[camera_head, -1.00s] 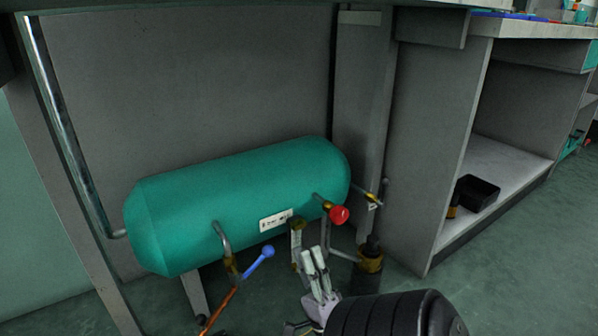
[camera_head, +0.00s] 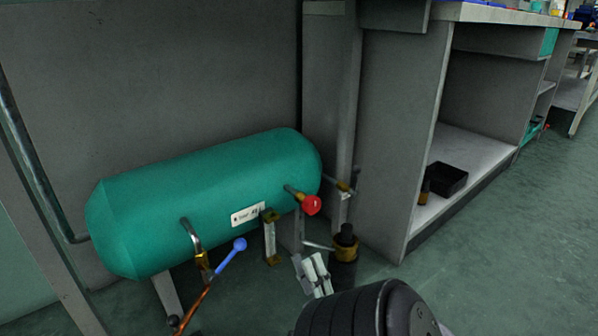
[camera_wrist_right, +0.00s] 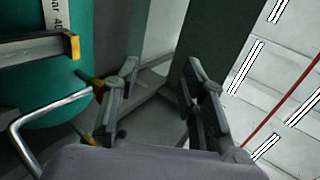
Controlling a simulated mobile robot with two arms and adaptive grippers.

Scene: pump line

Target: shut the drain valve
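A teal tank (camera_head: 160,215) lies on its side under the bench. Under its left part a brass valve (camera_head: 203,262) with a blue lever (camera_head: 232,256) sits between a bent steel pipe and a copper pipe; the lever slants up to the right. A red knob (camera_head: 311,205) sits on a fitting at the tank's right end. I cannot tell from labels which is the drain valve. My right gripper (camera_head: 314,270) is low, right of the blue lever and below the red knob, touching neither. In the wrist view its fingers (camera_wrist_right: 160,88) are apart and empty. My left gripper is out of view.
A dark cylinder with a brass collar (camera_head: 345,250) stands just right of the gripper. The floor at right is clear.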

